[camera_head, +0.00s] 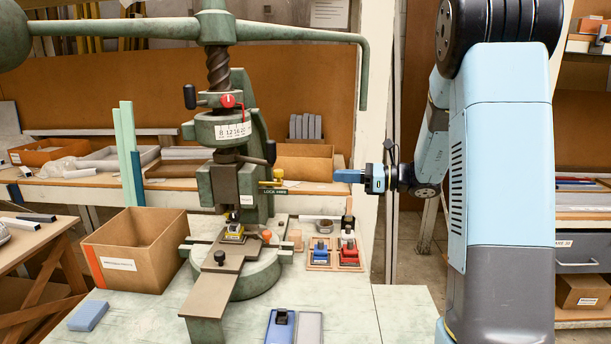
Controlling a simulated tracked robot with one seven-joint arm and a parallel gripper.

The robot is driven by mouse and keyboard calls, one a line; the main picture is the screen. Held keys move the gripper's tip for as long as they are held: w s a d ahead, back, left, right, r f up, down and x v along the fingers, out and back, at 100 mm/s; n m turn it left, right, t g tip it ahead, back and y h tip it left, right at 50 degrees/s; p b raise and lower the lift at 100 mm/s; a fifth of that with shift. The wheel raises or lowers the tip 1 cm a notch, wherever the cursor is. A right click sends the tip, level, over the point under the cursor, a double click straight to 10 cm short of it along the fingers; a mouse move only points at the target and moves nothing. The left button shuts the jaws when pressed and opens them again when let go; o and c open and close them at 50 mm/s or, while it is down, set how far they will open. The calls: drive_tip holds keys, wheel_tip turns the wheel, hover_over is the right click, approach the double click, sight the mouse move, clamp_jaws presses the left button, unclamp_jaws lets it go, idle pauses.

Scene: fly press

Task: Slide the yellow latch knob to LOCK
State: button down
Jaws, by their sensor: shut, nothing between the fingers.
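The green fly press stands on the bench, and a yellow latch knob (278,173) sits on the right side of its frame. A small label plate (274,191) just below appears to read LOCK on the left and FREE on the right. The knob is above the right part of the label, nearer the FREE word. My gripper (337,176) is to the right of the knob, at about the same picture height, with its blue fingers pointing left. Its fingers are shut and empty. A clear gap shows between fingertips and knob; the difference in depth is hard to tell.
The press's long handle bar (300,34) reaches right and bends down above the gap. A cardboard box (133,249) stands left of the press. Blue and red parts on small trays (334,254) lie below my gripper. A light wall post (372,130) stands behind my gripper.

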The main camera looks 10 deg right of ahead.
sight(282, 173)
drive_tip(key=x, duration=1.4)
drive_tip(key=shift+s+x, duration=0.1)
drive_tip(key=shift+x, duration=0.55)
drive_tip(key=shift+s+x, duration=0.15)
drive_tip(key=shift+x, duration=0.45)
drive_tip(key=shift+a+r, duration=0.1)
drive_tip(key=v, duration=1.4)
